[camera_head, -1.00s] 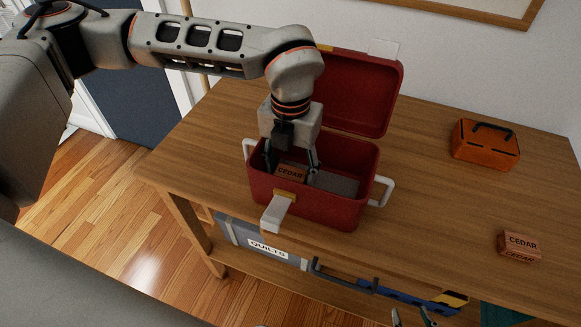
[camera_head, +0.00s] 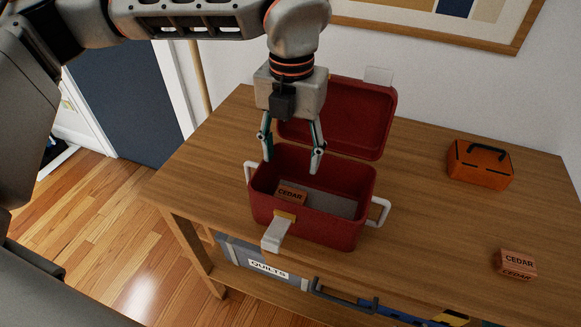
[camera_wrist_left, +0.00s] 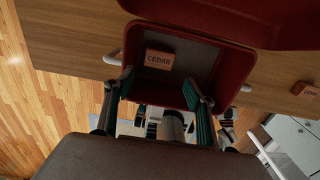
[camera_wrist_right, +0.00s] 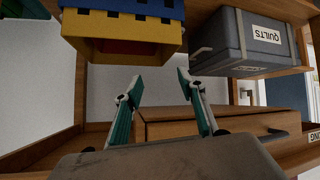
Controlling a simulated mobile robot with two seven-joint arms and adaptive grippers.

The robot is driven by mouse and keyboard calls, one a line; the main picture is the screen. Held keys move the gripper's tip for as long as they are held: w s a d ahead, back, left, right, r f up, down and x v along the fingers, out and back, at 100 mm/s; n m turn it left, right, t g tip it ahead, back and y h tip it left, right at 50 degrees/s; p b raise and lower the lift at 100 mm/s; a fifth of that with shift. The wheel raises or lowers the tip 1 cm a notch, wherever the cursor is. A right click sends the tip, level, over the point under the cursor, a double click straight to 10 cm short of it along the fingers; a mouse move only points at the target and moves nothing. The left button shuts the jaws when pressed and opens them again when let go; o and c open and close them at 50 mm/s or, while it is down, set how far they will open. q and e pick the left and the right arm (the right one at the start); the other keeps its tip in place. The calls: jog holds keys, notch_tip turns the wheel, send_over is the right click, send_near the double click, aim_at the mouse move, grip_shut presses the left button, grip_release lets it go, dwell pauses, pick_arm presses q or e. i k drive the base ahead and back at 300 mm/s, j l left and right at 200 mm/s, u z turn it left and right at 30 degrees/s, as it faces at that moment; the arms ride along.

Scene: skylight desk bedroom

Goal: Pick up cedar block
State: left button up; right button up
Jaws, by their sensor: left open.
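A cedar block (camera_head: 291,192) lies inside the open red box (camera_head: 334,231), toward its left side. It also shows in the left wrist view (camera_wrist_left: 159,59), lying on the grey box floor with its label up. A second cedar block (camera_head: 515,263) stands on the table at the right. My left gripper (camera_head: 292,166) is open and empty above the red box, over the block inside and apart from it. My right gripper (camera_wrist_right: 153,84) is open and empty in the right wrist view, facing shelves below the tabletop.
An orange case (camera_head: 481,165) with a black handle sits at the table's back right. The red box's lid (camera_head: 338,124) stands open behind it. Below the tabletop are a grey QUILTS bin (camera_wrist_right: 246,45) and a blue-and-yellow container (camera_wrist_right: 122,30). The table between is clear.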

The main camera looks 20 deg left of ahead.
aim_at(510, 263)
jog(key=k, duration=1)
